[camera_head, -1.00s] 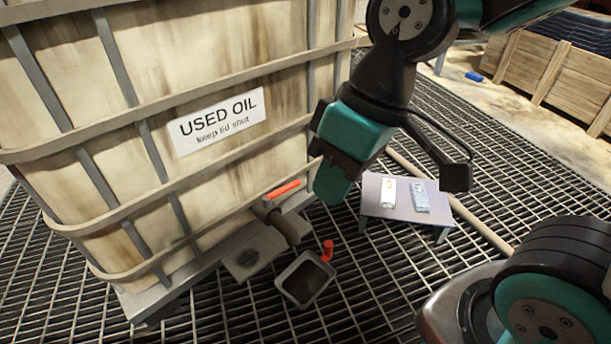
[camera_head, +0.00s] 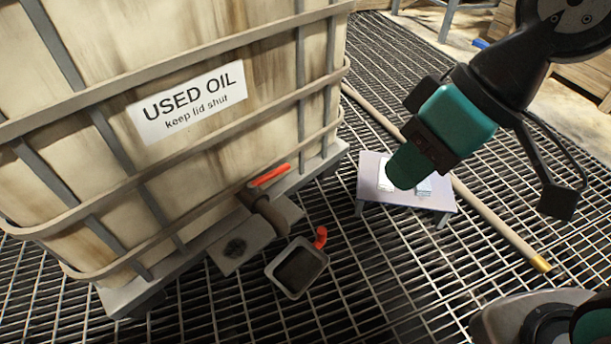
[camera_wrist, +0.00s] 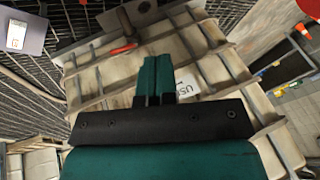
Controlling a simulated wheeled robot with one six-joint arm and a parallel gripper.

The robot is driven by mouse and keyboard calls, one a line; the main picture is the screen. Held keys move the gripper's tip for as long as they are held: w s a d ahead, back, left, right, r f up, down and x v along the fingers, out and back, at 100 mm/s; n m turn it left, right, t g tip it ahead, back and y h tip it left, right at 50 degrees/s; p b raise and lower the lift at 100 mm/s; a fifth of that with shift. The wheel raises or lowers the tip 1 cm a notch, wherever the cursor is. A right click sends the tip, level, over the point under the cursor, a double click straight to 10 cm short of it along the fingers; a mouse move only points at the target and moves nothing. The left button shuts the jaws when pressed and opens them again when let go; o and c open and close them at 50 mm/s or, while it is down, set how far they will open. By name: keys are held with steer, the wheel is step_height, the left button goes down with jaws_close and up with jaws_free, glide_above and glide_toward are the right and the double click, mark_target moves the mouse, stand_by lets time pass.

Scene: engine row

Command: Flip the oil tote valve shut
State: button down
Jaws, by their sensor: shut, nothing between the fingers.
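The oil tote (camera_head: 110,60) is a large stained tank in a grey cage with a "USED OIL keep lid shut" label (camera_head: 190,101). The handle also shows in the wrist view (camera_wrist: 124,49). My gripper (camera_head: 408,165) is to the right of the valve and apart from it, in front of the small table in the head view. Its teal fingers are together in the wrist view (camera_wrist: 154,60), with nothing between them.
A grey drip pan (camera_head: 297,268) with a red hook-shaped part (camera_head: 321,237) is on the grating below the valve. A low table (camera_head: 440,196) bears small labelled items, partly hidden by my gripper. A long pole (camera_head: 500,225) lies on the floor grating at right.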

steer(key=w+a+f+n+t+y+b, duration=0.1)
steer(key=w+a+f+y+b, duration=0.1)
steer(key=w+a+f+b, duration=0.25)
steer(key=w+a+f+t+y+b, duration=0.2)
steer(key=w+f+b, duration=0.25)
steer(key=f, duration=0.35)
steer(key=w+a+f+n+t+y+b, duration=0.1)
steer(key=w+a+f+b, duration=0.2)
steer(key=f+b, duration=0.25)
steer(key=m+t+h+b, duration=0.1)
steer(key=m+t+b, duration=0.2)
steer(key=t+b, duration=0.6)
glide_toward(279, 173)
steer(key=shift+h, duration=0.3)
steer(key=p+x, duration=0.6)
steer(key=p, duration=1.1)
steer(key=shift+w+a, duration=0.15)
steer(key=shift+a, duration=0.05)
steer(key=shift+w+a+f, duration=0.1)
steer(key=shift+w+a, duration=0.2)
steer(key=shift+w, duration=0.2)
steer(key=shift+w, duration=0.1)
